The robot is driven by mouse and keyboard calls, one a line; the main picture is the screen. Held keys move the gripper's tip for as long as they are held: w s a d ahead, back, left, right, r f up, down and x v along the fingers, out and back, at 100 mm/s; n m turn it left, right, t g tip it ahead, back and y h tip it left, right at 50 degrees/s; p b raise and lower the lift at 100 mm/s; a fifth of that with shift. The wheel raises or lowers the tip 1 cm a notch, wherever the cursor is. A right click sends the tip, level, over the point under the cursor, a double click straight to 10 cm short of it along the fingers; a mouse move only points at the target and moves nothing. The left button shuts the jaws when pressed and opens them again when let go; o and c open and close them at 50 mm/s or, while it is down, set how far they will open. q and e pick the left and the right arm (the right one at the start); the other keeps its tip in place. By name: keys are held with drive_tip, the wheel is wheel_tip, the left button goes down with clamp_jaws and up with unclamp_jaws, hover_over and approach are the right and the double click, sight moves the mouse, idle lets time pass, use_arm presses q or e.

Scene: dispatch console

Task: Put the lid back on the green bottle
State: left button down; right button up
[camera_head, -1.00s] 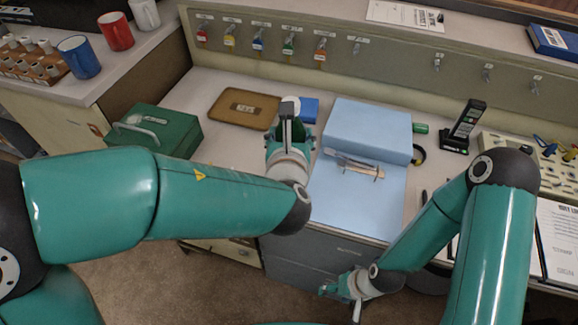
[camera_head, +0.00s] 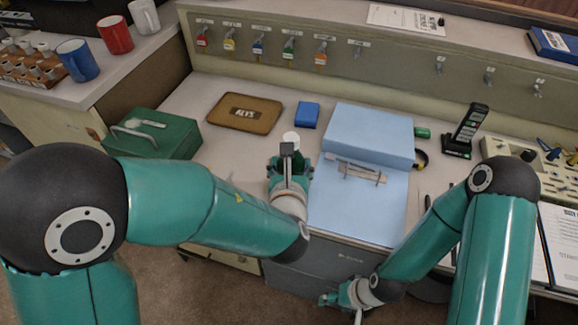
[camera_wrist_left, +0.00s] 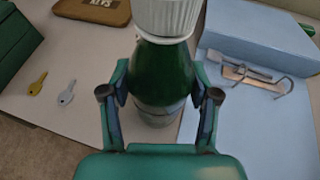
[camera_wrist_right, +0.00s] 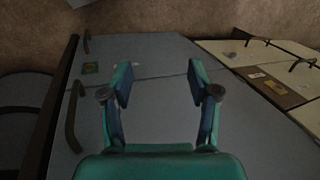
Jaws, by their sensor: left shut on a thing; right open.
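The green bottle (camera_wrist_left: 165,70) stands between the fingers of my left gripper (camera_wrist_left: 160,97), which is shut on it. A white ribbed lid (camera_wrist_left: 168,16) sits at the bottle's top in the left wrist view; whether it is fully seated I cannot tell. In the head view the lid (camera_head: 291,136) shows just beyond my left gripper (camera_head: 288,163), which hides most of the bottle. Whether the bottle's base touches the desk is unclear. My right gripper (camera_head: 340,302) is open and empty, low in front of the desk's drawers.
The blue binder (camera_head: 365,135) lies right of the bottle. A green cash box (camera_head: 165,145), brown keys tray (camera_head: 244,112) and small blue box (camera_head: 308,115) are around it. A yellow key (camera_wrist_left: 38,84) and a silver key (camera_wrist_left: 66,93) lie on the desk left of the bottle.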

use_arm(q)
drive_tip(key=shift+f, duration=0.1)
drive_tip(key=shift+c, duration=1.3)
unclamp_jaws()
drive_tip(key=shift+r, duration=0.2)
